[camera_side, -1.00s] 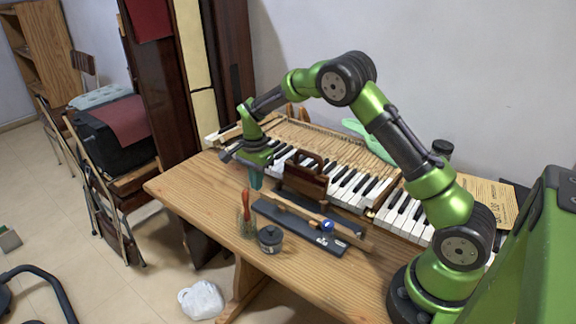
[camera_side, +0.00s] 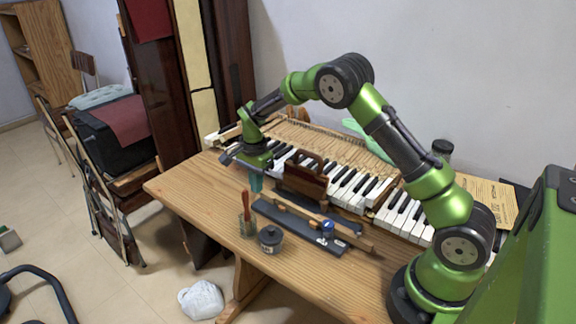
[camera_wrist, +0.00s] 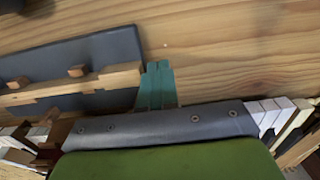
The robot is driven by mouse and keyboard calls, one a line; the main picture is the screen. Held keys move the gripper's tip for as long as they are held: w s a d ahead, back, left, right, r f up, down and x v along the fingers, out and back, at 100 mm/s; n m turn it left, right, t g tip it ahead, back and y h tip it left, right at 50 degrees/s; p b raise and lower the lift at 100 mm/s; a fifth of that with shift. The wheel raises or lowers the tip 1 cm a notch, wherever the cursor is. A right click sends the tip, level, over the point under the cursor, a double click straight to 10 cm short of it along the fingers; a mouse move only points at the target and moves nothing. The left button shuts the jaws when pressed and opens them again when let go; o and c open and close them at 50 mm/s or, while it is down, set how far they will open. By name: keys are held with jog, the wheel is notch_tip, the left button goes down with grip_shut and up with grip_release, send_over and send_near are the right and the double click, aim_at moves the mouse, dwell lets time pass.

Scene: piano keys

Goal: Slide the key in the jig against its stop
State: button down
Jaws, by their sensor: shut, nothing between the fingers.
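The jig is a dark flat board near the front of the table, in the side view (camera_side: 290,226) and the wrist view (camera_wrist: 85,50). The key is a long pale wooden bar lying along it, in the side view (camera_side: 300,211) and the wrist view (camera_wrist: 60,90). Small wooden blocks rise along the bar. My gripper is at the key's far-left end in the side view (camera_side: 256,186). Its teal fingers are shut and empty. In the wrist view the fingertips (camera_wrist: 157,68) are right beside the key's end; I cannot tell whether they touch. The stop cannot be made out.
A brown handled block (camera_side: 305,181) stands behind the jig, before the piano keyboard (camera_side: 350,190). A cup with a red-handled tool (camera_side: 248,224) and a dark pot (camera_side: 270,238) stand in front. A blue-marked item (camera_side: 328,229) is near the jig's right end. The table's left (camera_side: 185,187) is bare.

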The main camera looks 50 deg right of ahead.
aim_at(265, 191)
jog(key=shift+s, duration=1.75)
dwell(1.8)
jog(key=shift+w, duration=0.15)
jog(key=shift+w+r, duration=0.1)
jog(key=shift+w, duration=0.35)
jog(key=shift+r, duration=3.45)
